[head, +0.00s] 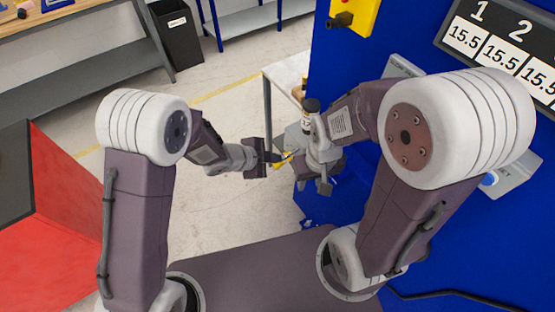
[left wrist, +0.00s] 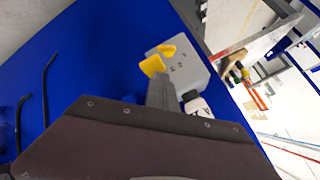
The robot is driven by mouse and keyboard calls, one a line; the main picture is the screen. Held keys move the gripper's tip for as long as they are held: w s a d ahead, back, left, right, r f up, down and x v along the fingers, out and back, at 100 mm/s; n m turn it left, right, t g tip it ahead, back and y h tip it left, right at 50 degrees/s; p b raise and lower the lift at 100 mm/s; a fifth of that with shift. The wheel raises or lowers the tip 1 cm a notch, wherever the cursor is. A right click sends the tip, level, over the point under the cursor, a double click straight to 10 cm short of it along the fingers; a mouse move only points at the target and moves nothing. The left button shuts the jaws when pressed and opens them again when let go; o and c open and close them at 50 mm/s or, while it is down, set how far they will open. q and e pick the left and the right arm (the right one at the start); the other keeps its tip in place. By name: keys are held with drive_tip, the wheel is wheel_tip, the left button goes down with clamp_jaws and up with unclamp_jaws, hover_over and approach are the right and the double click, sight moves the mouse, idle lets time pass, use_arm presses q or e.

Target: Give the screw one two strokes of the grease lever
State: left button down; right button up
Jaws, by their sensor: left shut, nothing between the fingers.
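My left gripper (head: 278,157) is shut and empty, its tip close to a small yellow part (head: 287,158), probably a grease lever. In the left wrist view my left fingers (left wrist: 160,92) point at a grey box (left wrist: 186,70) on a blue panel. Two yellow pieces show on this box: one (left wrist: 152,66) just past the fingertips, another (left wrist: 167,50) above it. Whether the fingers touch the nearer piece I cannot tell. My right gripper (head: 313,186) is beside the left one, pointing down, its fingers apart with nothing seen between them. I cannot make out which part is screw one.
A white bottle with a dark cap (head: 309,113) stands behind my right gripper; a bottle (left wrist: 197,106) also shows beside my left fingers. Open floor (head: 225,115) lies left.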

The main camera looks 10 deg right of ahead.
use_arm(q)
drive_tip(key=shift+f+b, duration=0.4)
drive_tip(key=shift+f, duration=0.15)
idle(0.8)
drive_tip(key=shift+r+p, duration=1.7)
drive_tip(key=shift+r, duration=0.05)
wheel_tip(320, 180, up, 5)
drive_tip(key=p, duration=0.4)
drive_tip(key=shift+p, duration=0.35)
